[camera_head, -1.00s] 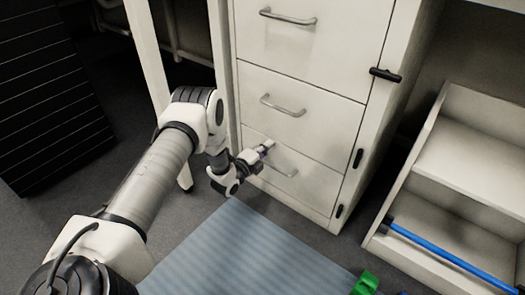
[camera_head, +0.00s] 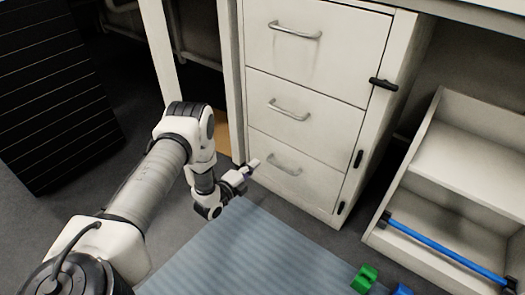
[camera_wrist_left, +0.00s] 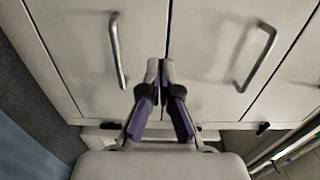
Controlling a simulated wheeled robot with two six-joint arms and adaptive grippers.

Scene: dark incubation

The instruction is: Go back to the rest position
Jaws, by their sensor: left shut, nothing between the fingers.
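My left gripper (camera_head: 250,170) reaches in from the left in the head view, in front of the lowest drawer (camera_head: 325,178) of a white cabinet. In the left wrist view the two purple-and-grey fingers (camera_wrist_left: 161,72) meet at their tips with nothing between them. The gripper is apart from the drawer handle (camera_head: 284,166). The drawers look closed. My right gripper is out of view.
A white shelf unit (camera_head: 455,175) with a blue bar (camera_head: 440,248) stands at the right. A blue-grey mat (camera_head: 250,255) covers the floor in front, with a green object (camera_head: 364,279) at its edge. A black slatted panel (camera_head: 55,95) stands at the left.

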